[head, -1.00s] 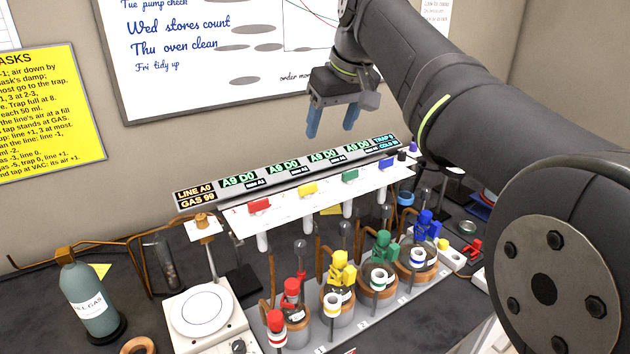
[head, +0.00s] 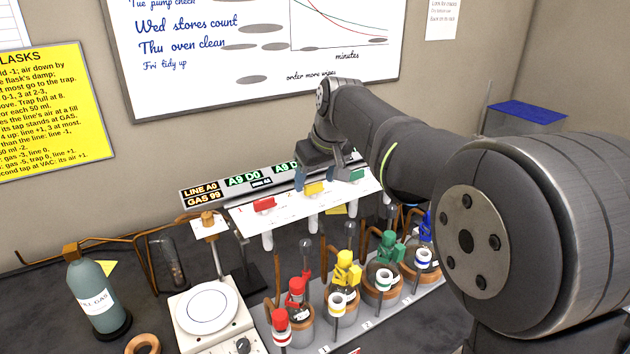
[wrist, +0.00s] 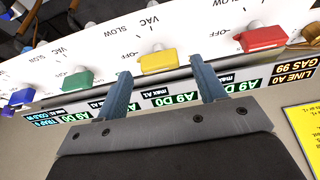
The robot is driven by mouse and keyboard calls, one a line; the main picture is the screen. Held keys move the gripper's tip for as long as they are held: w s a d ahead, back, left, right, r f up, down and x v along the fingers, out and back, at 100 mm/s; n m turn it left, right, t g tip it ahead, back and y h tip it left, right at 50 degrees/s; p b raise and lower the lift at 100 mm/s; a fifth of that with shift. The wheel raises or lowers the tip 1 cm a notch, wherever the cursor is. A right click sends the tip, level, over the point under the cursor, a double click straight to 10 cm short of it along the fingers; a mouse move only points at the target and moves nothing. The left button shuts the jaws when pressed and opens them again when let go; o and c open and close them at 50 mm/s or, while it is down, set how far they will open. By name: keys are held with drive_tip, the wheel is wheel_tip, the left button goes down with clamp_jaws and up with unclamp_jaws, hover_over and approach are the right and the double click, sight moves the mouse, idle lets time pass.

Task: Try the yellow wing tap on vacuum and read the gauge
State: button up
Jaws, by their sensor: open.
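The yellow wing tap (head: 314,188) is on the white tap panel (head: 285,214), between the red tap (head: 263,205) and the green tap (head: 350,176). In the wrist view the yellow tap (wrist: 158,62) lies just beyond my open fingers, centred between them and apart from both. My gripper (wrist: 165,85) is open and empty; in the head view it (head: 316,180) is over the panel, partly hiding the yellow tap. The gauge strip (head: 232,184) behind the taps reads LINE A0, GAS 99 and A9 D0 displays. VAC, SLOW and OFF marks show on the panel in the wrist view.
Flasks with red, yellow (head: 345,270), green (head: 386,248) and blue fittings stand in a row below the panel. A gas bottle (head: 97,297) and a balance (head: 207,309) are at left. A blue tap (wrist: 22,97) shows in the wrist view. A whiteboard (head: 190,60) hangs behind.

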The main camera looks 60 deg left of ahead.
drive_tip(key=shift+x, duration=0.75)
drive_tip(key=c, duration=1)
